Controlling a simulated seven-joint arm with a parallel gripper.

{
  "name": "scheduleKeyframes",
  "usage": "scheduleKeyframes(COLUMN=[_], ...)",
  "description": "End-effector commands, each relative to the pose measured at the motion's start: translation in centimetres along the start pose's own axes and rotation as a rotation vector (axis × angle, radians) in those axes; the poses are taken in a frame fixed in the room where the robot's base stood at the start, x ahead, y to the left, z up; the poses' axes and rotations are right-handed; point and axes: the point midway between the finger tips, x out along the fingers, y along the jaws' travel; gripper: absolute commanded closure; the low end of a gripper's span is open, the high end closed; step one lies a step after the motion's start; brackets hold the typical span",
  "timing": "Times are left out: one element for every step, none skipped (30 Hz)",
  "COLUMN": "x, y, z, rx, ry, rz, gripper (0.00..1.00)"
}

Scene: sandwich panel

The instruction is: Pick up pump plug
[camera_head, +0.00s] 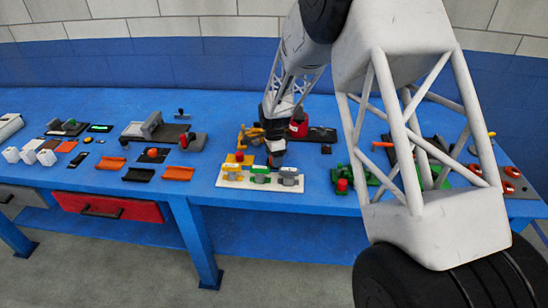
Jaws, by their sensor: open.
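My gripper (276,160) is small and dark in the head view, over the back edge of a white plate near the table's front edge. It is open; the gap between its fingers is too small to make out. The white plate (226,184) carries a yellow block (238,160), a green and white piece (260,174) and a grey piece (289,176) in a row. The gripper is just behind the green and grey pieces; I cannot tell whether it touches either. I cannot tell which piece is the pump plug.
An orange-yellow fixture (248,135) and a red block (298,126) stand close to the gripper. My arm hides part of the right side, where a green fixture with a red knob (342,185) stands. Orange trays (178,173) lie left on the blue table (215,130). A red drawer (105,207) is below.

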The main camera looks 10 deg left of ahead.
Motion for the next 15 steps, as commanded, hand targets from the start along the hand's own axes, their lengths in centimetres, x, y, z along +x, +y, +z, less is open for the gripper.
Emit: scheduleKeyframes(x=[0.45, 0.64, 0.82, 0.93, 1.0, 1.05, 1.07, 1.07, 1.07, 1.06, 1.06, 1.06, 1.06, 1.06, 1.06], y=[0.01, 0.01, 0.0, 0.0, -0.01, -0.01, -0.02, -0.02, -0.01, -0.02, -0.02, -0.02, -0.02, -0.02, -0.02], z=[0.0, 0.0, 0.0, 0.0, 0.0, -0.01, -0.01, -0.01, -0.01, -0.01, -0.01, -0.01, -0.01, -0.01, -0.01], rx=[0.0, 0.0, 0.0, 0.0, 0.0, 0.0, 0.0, 0.0, 0.0, 0.0, 0.0, 0.0, 0.0, 0.0, 0.0], ry=[0.0, 0.0, 0.0, 0.0, 0.0, 0.0, 0.0, 0.0, 0.0, 0.0, 0.0, 0.0, 0.0, 0.0, 0.0], rz=[0.001, 0.001, 0.0, 0.0, 0.0, -0.001, -0.001, -0.001, -0.001, -0.001, -0.001, -0.001, -0.001, -0.001, -0.001], gripper=[0.32, 0.32, 0.32, 0.32, 0.32, 0.32, 0.32, 0.32, 0.32, 0.32, 0.32, 0.32, 0.32, 0.32, 0.32])
